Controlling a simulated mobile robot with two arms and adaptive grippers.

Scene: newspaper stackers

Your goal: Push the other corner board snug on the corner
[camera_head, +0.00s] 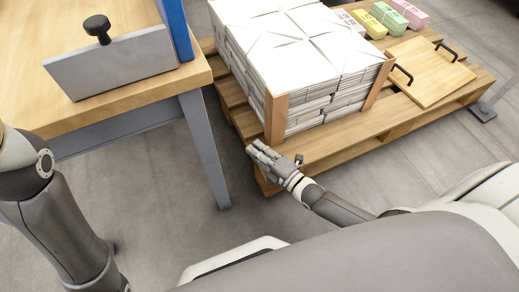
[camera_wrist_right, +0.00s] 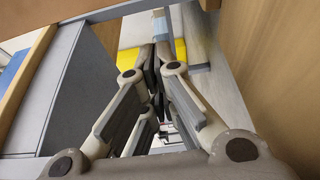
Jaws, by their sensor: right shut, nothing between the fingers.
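A stack of white newspapers (camera_head: 300,50) stands on the wooden pallet (camera_head: 335,141). One brown corner board (camera_head: 276,120) stands upright at the stack's near corner. Another corner board (camera_head: 378,82) stands at its right corner, tilted in the picture. My right gripper (camera_head: 256,150) is shut and empty, low beside the pallet's near end, just left of and below the near corner board. I cannot tell whether it touches the board. In the right wrist view my right gripper (camera_wrist_right: 156,66) shows closed fingers, with a brown wooden surface close on the right. My left gripper is out of view.
A wooden table (camera_head: 100,100) with a grey leg (camera_head: 205,140) stands left of the pallet. It carries a grey plate with a black knob (camera_head: 97,28). A wooden board with black handles (camera_head: 432,70) and coloured bundles (camera_head: 384,17) lie at the pallet's right and back.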

